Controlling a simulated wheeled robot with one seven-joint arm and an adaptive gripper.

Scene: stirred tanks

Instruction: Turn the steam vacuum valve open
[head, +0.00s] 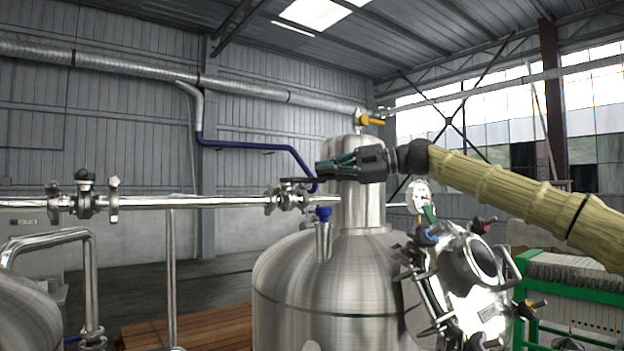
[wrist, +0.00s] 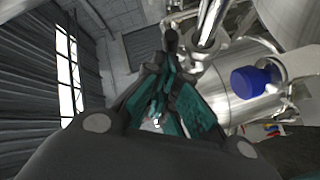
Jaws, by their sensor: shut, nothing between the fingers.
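My gripper (head: 322,168) reaches in from the right in the head view, its fingers shut and pointing left in front of the tank's steel neck. A metal valve (head: 287,197) sits on the horizontal steel pipe just left of the neck. Its flat dark handle (head: 297,181) lies roughly along the pipe, just below and left of my fingertips. I cannot tell whether they touch. In the wrist view my gripper (wrist: 168,62) shows shut and empty, with a dark bar (wrist: 170,40) at its tips, likely the handle. No label tells which valve is the steam vacuum one.
The big steel tank (head: 310,285) stands below my gripper, with a blue-capped port (head: 323,213) that is close in the wrist view (wrist: 250,80). A yellow-handled valve (head: 370,120) tops the neck. A gauge (head: 420,196) and a hatch (head: 470,275) are at right.

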